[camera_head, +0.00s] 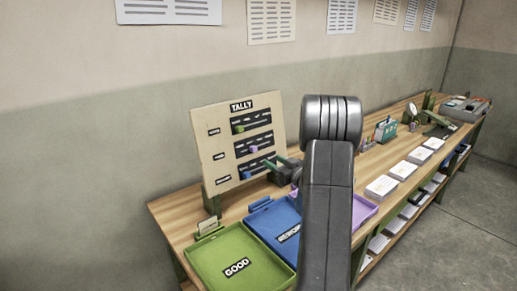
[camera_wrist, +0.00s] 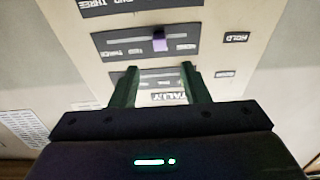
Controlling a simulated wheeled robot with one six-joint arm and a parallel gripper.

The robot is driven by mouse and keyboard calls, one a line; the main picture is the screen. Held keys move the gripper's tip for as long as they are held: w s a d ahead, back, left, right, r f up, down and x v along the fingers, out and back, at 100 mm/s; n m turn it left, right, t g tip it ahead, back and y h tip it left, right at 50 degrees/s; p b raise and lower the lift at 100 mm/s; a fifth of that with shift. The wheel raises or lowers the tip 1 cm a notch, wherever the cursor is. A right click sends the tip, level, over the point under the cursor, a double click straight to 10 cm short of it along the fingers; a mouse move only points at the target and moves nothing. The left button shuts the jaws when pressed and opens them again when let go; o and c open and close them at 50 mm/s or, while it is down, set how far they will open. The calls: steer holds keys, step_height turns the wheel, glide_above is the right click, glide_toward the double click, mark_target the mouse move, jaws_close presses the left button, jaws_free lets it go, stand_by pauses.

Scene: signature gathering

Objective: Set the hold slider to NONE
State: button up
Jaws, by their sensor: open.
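The tally board (camera_head: 207,150) stands tilted on the table, with three dark slider strips carrying green, purple and blue knobs. The wrist view shows the board upside down. There the HOLD label (camera_wrist: 236,37) sits beside the middle strip (camera_wrist: 110,43). The purple hold slider (camera_wrist: 159,42) stands partway along that strip, near the word NONE (camera_wrist: 181,47); it also shows in the head view (camera_head: 253,148). My gripper (camera_wrist: 157,78) is open and empty. Its fingers reach toward the board over the strip nearest the TALLY heading, and do not touch the purple knob. The green knob is not clear in the wrist view.
A green GOOD tray (camera_head: 215,263), a blue tray (camera_head: 262,222) and a purple tray (camera_head: 362,211) lie in front of the board. Paper stacks (camera_head: 381,187) line the table to the right. My arm hides part of the table. Posters hang on the wall.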

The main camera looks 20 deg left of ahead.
mark_target(256, 150)
steer(key=p+x, duration=0.2)
steer(key=x, duration=0.9)
jaws_close()
